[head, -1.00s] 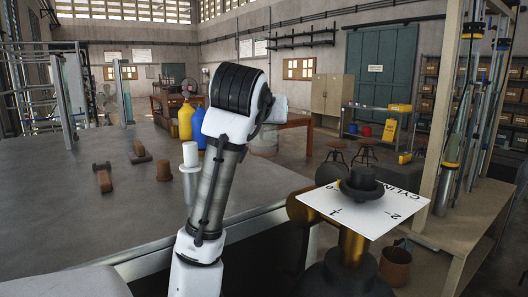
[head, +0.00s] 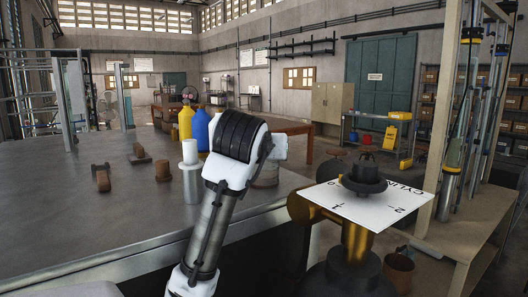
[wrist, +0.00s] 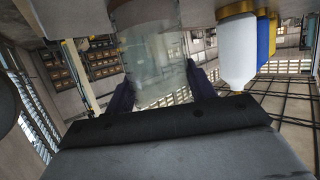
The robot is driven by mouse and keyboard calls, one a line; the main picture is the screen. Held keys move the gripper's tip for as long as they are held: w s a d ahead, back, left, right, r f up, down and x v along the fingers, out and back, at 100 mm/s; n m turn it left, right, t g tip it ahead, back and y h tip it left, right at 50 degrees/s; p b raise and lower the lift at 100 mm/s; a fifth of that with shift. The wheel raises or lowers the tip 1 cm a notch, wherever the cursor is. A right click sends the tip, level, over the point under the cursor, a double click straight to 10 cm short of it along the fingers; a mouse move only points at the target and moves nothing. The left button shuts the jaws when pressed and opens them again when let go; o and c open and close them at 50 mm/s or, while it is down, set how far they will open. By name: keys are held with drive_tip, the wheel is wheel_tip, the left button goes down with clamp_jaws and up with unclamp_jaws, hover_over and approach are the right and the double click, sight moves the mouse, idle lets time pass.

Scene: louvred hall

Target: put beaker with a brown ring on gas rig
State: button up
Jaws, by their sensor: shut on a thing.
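A clear glass beaker (wrist: 152,55) stands between the two dark fingers of my gripper (wrist: 160,88) in the wrist view. The fingers are shut on it. A rig of brass-coloured and dark parts (head: 356,240) stands at the right, beyond the bench edge. It carries a tilted white card (head: 345,203) lettered "CYLIN" with a dark round knob on top. I cannot tell whether this is the gas rig.
A grey bench (head: 110,215) fills the left. On it stand a white cylinder on a grey stand (head: 191,183), brown blocks (head: 162,171) and yellow (head: 185,122) and blue (head: 201,130) bottles. A wooden shelf with glass tubes (head: 455,150) stands at the right.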

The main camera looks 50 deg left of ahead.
drive_tip(key=o, duration=1)
drive_tip(key=shift+f, duration=0.1)
drive_tip(key=shift+o, duration=0.5)
drive_tip(key=b+v, duration=0.3)
drive_tip(key=v, duration=0.9)
drive_tip(key=shift+r, duration=0.25)
